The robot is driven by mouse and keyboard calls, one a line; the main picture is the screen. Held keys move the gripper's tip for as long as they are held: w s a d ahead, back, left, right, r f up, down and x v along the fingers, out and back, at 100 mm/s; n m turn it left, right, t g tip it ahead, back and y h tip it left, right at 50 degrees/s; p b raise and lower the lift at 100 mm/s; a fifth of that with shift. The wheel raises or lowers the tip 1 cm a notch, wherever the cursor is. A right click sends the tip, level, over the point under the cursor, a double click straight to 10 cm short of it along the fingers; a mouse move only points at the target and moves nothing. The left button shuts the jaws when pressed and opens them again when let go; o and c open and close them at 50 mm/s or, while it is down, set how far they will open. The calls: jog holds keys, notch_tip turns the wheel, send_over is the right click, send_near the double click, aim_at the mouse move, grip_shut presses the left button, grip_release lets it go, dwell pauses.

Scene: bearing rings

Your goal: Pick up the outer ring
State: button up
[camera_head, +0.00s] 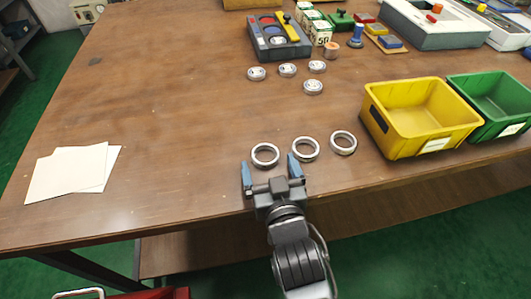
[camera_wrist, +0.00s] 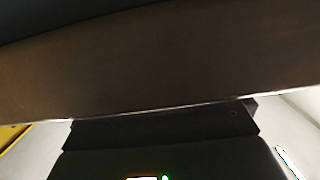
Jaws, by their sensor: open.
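Three metal outer rings lie flat in a row on the wooden table (camera_head: 170,110) near its front edge. The left ring (camera_head: 265,155) is just beyond my gripper (camera_head: 270,168). The middle ring (camera_head: 306,149) is right of the fingertips, and the right ring (camera_head: 343,143) is farther right. My gripper is open, its two blue-grey fingers apart, near the table's front edge. Nothing shows between the fingers. The wrist view shows a dark brown surface, and no ring can be made out there.
A yellow bin (camera_head: 420,115) and a green bin (camera_head: 497,100) stand to the right. Several small bearings (camera_head: 287,70) lie farther back, before a grey tray (camera_head: 278,38). White papers (camera_head: 72,172) lie at left. The table's left middle is clear.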

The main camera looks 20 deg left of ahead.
aim_at(265, 156)
jog(key=shift+x, duration=1.2)
jog(key=shift+c, duration=0.3)
jog(key=c, duration=1.1)
jog(key=shift+r, duration=0.1)
jog(key=shift+c, duration=0.2)
